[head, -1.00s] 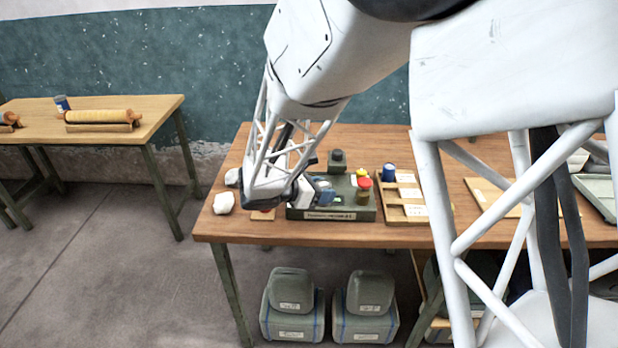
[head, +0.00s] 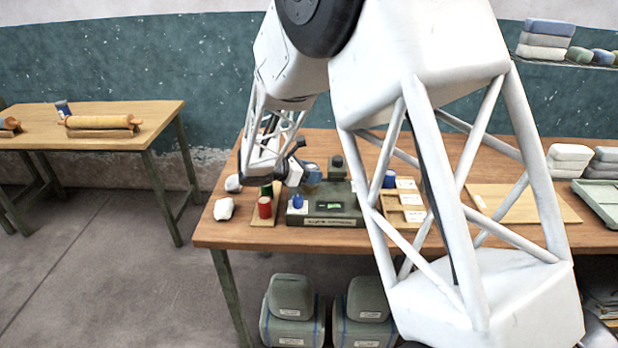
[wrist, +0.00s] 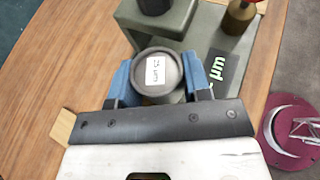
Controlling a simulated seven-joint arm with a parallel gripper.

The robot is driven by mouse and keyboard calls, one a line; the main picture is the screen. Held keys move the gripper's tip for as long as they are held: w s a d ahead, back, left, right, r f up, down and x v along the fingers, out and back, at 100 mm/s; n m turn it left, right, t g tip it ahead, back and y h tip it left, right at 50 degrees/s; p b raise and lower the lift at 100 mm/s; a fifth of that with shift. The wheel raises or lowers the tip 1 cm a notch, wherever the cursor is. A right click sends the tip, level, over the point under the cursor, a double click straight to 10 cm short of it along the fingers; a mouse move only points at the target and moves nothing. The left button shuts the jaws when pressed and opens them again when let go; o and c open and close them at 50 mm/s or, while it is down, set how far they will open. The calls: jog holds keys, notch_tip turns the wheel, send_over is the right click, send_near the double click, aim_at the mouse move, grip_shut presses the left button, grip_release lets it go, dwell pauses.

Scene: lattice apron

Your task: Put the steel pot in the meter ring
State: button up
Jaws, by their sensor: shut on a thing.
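The steel pot (wrist: 157,73), a grey round pot with a white label on top, is between the blue fingers of my gripper (wrist: 160,77) in the wrist view. My gripper is shut on it, over the green-grey meter (wrist: 208,50). In the head view my gripper (head: 312,174) is behind the left part of the meter (head: 345,220), and the pot cannot be made out. The meter has a lit green display (wrist: 217,68). The ring cannot be made out; the pot and fingers cover that part. I cannot tell whether the pot touches the meter.
A dark cylinder (head: 338,160) stands up at the meter's back. A red pot (head: 265,207) is on a small board at the left, near a white lump (head: 223,209). A wooden tray (head: 408,233) with a blue pot (head: 389,179) is at the right, partly behind my arm.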

jog(key=shift+w+a+f, duration=0.1)
jog(key=shift+w+a, duration=0.1)
jog(key=shift+w, duration=0.5)
jog(key=shift+w+a+f, duration=0.1)
jog(key=shift+w+a, duration=0.05)
jog(key=shift+w, duration=0.5)
jog(key=shift+f, duration=1.7)
jog(key=o, duration=1)
jog(key=shift+f, duration=0.15)
jog(key=v, duration=1.2)
jog(key=shift+r, duration=0.2)
